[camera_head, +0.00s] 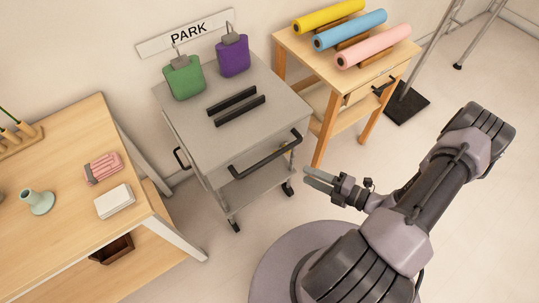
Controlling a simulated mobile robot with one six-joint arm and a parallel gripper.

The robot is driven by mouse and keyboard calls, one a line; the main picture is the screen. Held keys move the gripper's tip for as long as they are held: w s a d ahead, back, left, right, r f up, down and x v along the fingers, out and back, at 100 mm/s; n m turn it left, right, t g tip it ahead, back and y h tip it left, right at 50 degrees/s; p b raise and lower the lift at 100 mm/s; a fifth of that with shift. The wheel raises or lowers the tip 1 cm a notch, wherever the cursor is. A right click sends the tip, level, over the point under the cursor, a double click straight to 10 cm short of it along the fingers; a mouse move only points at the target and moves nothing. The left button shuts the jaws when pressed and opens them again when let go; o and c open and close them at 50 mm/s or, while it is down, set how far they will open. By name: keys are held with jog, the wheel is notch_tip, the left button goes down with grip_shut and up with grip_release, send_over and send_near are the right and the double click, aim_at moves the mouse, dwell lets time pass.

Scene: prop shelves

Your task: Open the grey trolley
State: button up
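The grey trolley (188,130) stands against the wall under a "PARK" sign. A black bar handle (266,157) runs along its front edge, and a smaller black handle (182,159) is on its left side. An open lower shelf (254,187) shows beneath, and the trolley rests on castors. My gripper (306,178) is to the right of the trolley's front, near the right end of the bar handle but apart from it. Its two fingers show a gap between them and hold nothing.
A green bottle (184,80), a purple bottle (233,56) and two black bars (236,106) are on the trolley top. A wooden table (75,150) stands left. A wooden stand (293,47) with coloured rolls stands right. The floor in front is clear.

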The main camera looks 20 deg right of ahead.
aim_at(272, 159)
jog(key=b+x, duration=0.3)
jog(key=x, duration=1.2)
jog(key=shift+s+a+b, duration=0.1)
jog(key=shift+s+b, duration=0.05)
jog(key=shift+b, duration=0.25)
jog(key=shift+w+a, duration=0.3)
jog(key=shift+w, duration=0.05)
grip_shut()
